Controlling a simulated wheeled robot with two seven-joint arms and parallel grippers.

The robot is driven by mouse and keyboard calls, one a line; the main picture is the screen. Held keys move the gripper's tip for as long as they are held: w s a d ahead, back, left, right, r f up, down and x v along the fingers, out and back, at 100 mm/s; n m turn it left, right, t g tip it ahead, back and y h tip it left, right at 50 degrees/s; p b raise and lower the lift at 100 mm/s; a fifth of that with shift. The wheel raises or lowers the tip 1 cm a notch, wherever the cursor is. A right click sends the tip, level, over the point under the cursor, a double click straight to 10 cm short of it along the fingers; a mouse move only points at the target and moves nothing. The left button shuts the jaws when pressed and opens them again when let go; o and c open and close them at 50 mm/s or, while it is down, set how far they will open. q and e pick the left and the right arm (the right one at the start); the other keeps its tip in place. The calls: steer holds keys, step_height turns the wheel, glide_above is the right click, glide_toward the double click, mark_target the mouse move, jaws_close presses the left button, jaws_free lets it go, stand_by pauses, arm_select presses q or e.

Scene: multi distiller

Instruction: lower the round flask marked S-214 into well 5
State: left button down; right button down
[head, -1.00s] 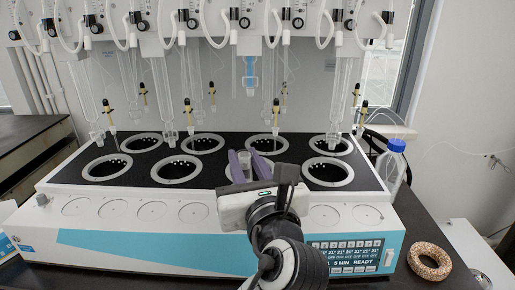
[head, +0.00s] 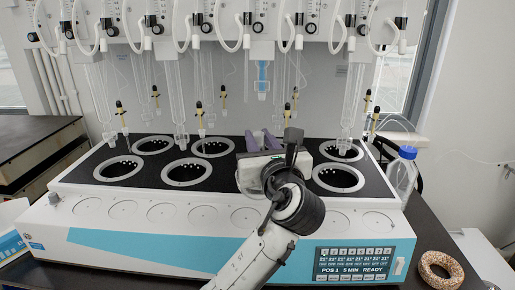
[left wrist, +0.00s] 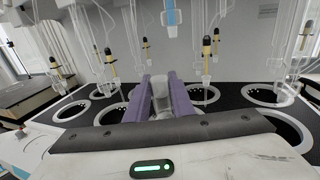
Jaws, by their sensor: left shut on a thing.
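My left gripper (head: 263,141) is shut on a clear glass piece, seen as a pale neck (left wrist: 161,92) between the purple fingers in the left wrist view. I take it for the round flask; its body and any S-214 marking are hidden. The gripper is over the right-middle part of the distiller's black top, towards the back row. The wells are ringed openings in two rows, such as this front-left one (head: 100,176) and this back-right one (head: 323,154). The gripper and arm hide wells beneath them. I cannot read any well numbers. My right gripper is not in view.
Glass tubes (head: 179,105) and black-and-yellow fittings (head: 199,118) hang over the wells from the white upper housing. A blue-capped bottle (head: 403,172) stands right of the distiller. A cork-like ring (head: 429,270) lies on the dark bench at the front right.

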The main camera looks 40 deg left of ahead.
arm_select(q)
steer(key=w+a+b, duration=0.7)
steer(key=w+b, duration=0.1)
steer(key=w, duration=0.2)
step_height(320, 180, down, 8)
steer(key=shift+w+d+r, duration=0.15)
steer(key=shift+w+d, duration=0.05)
steer(key=shift+d, duration=0.1)
stand_by(0.7)
steer(key=shift+s+d+f+p, duration=0.15)
steer(key=shift+f+p, duration=0.15)
steer(key=shift+p, duration=0.35)
steer(key=shift+f, duration=0.2)
steer(key=c, duration=1.5)
jaws_free()
steer(key=shift+o, duration=0.2)
steer(key=shift+f, duration=0.1)
